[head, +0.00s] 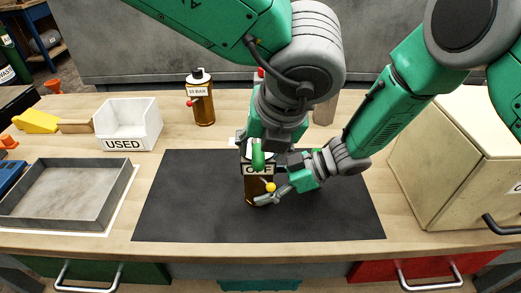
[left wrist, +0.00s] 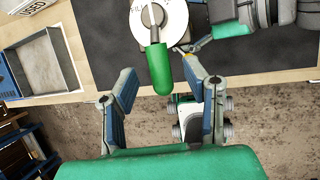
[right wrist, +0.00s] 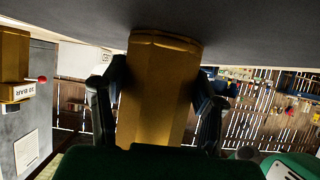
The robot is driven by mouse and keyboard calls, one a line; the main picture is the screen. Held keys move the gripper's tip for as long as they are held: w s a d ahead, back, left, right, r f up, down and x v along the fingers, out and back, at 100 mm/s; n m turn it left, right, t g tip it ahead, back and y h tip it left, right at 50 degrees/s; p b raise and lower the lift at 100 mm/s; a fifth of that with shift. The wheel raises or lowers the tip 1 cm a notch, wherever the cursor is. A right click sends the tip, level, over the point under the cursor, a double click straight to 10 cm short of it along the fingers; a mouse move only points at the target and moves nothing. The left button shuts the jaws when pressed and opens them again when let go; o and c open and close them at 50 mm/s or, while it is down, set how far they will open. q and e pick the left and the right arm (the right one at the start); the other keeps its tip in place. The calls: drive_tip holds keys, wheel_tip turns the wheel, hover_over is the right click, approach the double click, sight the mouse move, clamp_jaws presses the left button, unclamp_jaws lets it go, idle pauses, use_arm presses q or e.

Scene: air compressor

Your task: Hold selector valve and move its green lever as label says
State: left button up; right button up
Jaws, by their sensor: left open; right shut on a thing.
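The selector valve (head: 256,190) stands on the black mat. The dial's lettering is only partly visible.
An amber bottle-like unit (head: 203,104) with a "BAR" label and red ball stands behind the mat (head: 170,215). A white "USED" bin (head: 130,118) and grey tray (head: 65,195) are at left. A beige cabinet (head: 450,150) stands at right. The mat's left part is clear.

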use_arm(q)
drive_tip(key=v, duration=0.9)
drive_tip(key=shift+s+r, duration=0.15)
drive_tip(key=shift+r, duration=0.2)
drive_tip(key=shift+d, duration=0.1)
use_arm(e)
drive_tip(key=o, duration=1.1)
